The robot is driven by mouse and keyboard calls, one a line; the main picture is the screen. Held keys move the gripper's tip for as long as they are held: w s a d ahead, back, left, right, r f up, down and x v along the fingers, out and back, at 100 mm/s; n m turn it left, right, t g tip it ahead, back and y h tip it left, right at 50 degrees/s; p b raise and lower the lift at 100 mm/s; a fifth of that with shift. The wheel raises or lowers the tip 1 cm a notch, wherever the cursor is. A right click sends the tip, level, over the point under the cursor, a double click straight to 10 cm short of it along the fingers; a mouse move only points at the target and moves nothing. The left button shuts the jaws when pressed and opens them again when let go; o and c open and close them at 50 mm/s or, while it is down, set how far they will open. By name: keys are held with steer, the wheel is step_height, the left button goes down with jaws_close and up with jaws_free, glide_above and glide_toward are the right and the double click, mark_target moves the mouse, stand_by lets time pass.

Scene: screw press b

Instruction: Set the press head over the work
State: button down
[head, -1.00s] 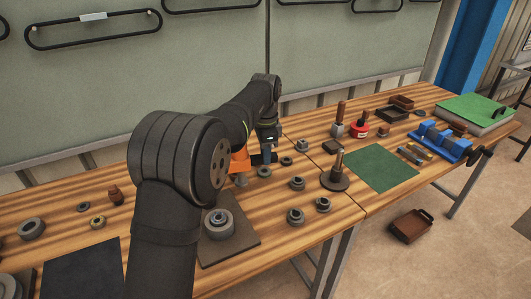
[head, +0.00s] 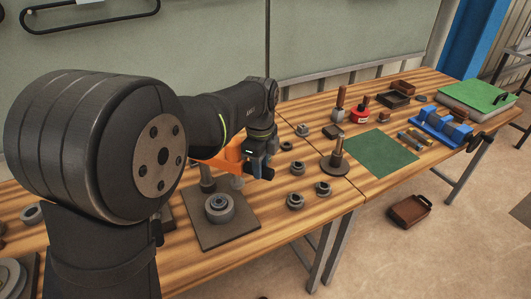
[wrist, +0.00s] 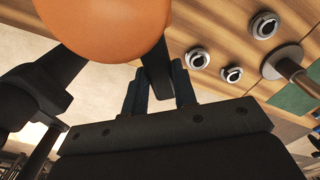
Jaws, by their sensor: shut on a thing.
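My gripper (head: 258,168) is shut on the dark handle (wrist: 155,78) of the orange press head (head: 229,153). In the wrist view the press head (wrist: 105,18) is a large rounded orange shape at the top, and the handle runs between my fingers (wrist: 158,90). The press's square base plate (head: 236,232) lies on the bench with the round grey work (head: 219,208) on it. Grey posts (head: 207,180) stand at the plate's back, below the orange head. The head is above and behind the work in the picture. My arm and gripper hide part of it, so its exact alignment cannot be told.
Several grey ring parts (head: 295,201) and a round-based upright post (head: 335,163) stand right of the plate. A green mat (head: 380,153) lies farther right, with a blue fixture (head: 441,130) beyond. The bench's front edge runs close to the plate.

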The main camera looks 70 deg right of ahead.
steer(key=w+a+m, duration=0.5)
steer(key=a+m, duration=0.2)
steer(key=a, duration=0.4)
steer(key=shift+w+m, duration=0.3)
steer(key=shift+w, duration=0.05)
steer(key=shift+a, duration=0.15)
steer(key=c, duration=1.2)
jaws_free()
steer(key=shift+w, duration=0.1)
steer(key=shift+o, duration=0.2)
steer(key=shift+r, duration=0.1)
step_height(320, 180, up, 17)
steer(key=shift+r, duration=0.15)
